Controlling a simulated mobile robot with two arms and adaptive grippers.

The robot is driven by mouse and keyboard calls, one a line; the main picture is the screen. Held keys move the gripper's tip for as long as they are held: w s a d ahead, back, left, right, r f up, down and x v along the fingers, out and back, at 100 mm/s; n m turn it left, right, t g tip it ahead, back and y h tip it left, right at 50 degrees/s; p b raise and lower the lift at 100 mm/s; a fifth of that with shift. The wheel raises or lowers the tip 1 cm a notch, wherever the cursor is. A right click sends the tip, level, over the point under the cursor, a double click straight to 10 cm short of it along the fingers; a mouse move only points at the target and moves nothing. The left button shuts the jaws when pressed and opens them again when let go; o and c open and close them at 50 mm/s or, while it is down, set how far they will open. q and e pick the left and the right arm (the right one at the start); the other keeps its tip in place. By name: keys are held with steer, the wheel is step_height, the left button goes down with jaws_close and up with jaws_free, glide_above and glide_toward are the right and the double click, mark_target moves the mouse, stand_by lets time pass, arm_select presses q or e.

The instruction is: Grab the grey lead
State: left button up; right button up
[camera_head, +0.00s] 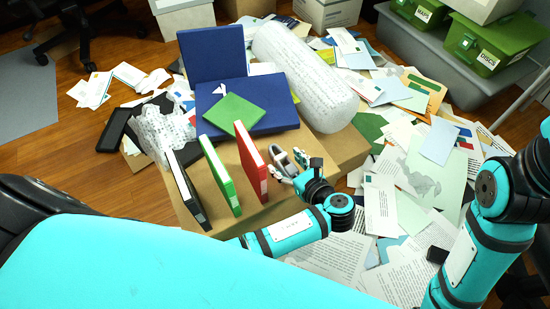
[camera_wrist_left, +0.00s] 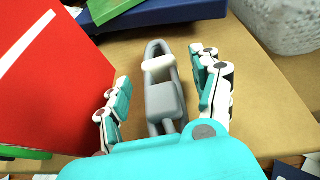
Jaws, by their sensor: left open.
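The grey lead (camera_wrist_left: 163,103), a grey looped piece with a pale band, lies on a brown cardboard surface (camera_wrist_left: 268,105) in the left wrist view. In the head view the lead (camera_head: 281,158) is beside the red binder (camera_head: 250,160). My left gripper (camera_wrist_left: 163,75) is open, with one finger on each side of the lead; I see gaps between the fingers and it. In the head view my left gripper (camera_head: 290,166) is at the lead, partly covering it. My right arm shows at the right edge of the head view; its gripper is not visible.
A green binder (camera_head: 220,174) and a black binder (camera_head: 184,188) stand left of the red one. Blue boxes (camera_head: 250,117) and a wrapped roll (camera_head: 305,77) lie behind. Papers cover the floor at right, near green bins (camera_head: 490,42).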

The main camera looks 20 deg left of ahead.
stand_by(0.3)
arm_select(q)
steer(key=c, duration=1.3)
steer(key=shift+r, duration=0.1)
